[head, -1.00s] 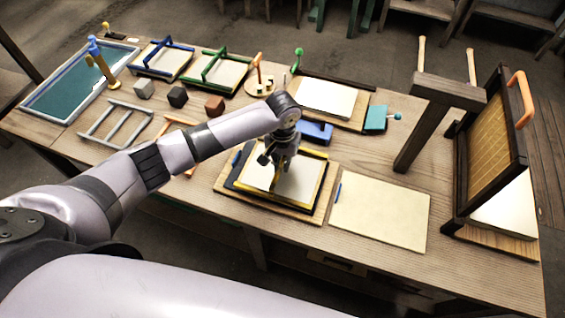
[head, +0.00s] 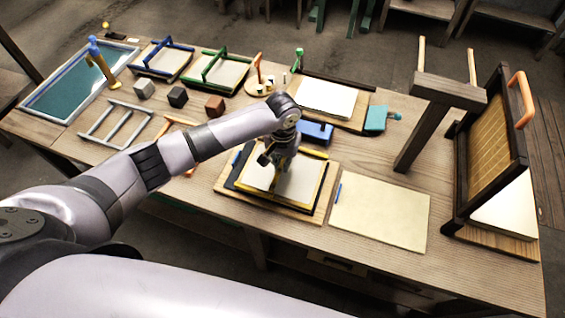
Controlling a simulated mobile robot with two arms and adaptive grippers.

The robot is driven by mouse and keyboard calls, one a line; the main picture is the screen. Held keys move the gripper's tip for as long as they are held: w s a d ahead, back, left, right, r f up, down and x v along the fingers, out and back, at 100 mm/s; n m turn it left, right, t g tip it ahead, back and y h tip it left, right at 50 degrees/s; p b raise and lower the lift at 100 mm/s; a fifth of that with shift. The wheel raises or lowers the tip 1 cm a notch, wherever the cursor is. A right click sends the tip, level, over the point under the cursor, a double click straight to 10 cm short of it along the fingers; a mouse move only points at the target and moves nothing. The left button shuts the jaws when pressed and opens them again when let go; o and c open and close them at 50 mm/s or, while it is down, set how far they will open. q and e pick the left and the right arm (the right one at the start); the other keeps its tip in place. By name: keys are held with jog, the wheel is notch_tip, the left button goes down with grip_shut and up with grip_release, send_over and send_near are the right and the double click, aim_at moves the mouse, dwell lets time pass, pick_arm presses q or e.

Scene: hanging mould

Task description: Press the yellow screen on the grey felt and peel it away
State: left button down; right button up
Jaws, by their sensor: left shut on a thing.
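The yellow screen (head: 314,182) is a thin yellow frame with a pale middle, on a wooden board (head: 225,185) at the front middle of the bench. A dark layer shows at its left edge. My left gripper (head: 277,186) points down over the middle and is shut on a yellow part of the screen, mostly hidden behind the fingers. A short yellow bar (head: 314,153) shows just behind the board. To the right lies a flat pale sheet (head: 385,213) with a blue tab; I cannot tell whether it is the grey felt. My right gripper is not in view.
A dark upright frame with mesh (head: 490,150) and a wooden stand (head: 447,92) stand at the right. A blue block (head: 317,132) sits close behind the board. Blue (head: 168,57) and green (head: 222,70) framed screens, a tray and small blocks fill the back left.

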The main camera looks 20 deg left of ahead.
pick_arm(q)
jog(key=shift+f, duration=0.8)
jog(key=shift+s, duration=0.1)
dwell(1.0)
jog(key=shift+s+f, duration=0.2)
jog(key=shift+f, duration=0.05)
dwell(1.2)
jog(key=shift+r+p, duration=0.15)
jog(key=shift+p, duration=0.3)
jog(key=shift+w+r+p, duration=0.25)
jog(key=shift+r+p, duration=1)
jog(key=shift+r, duration=0.05)
jog(key=shift+r, duration=0.1)
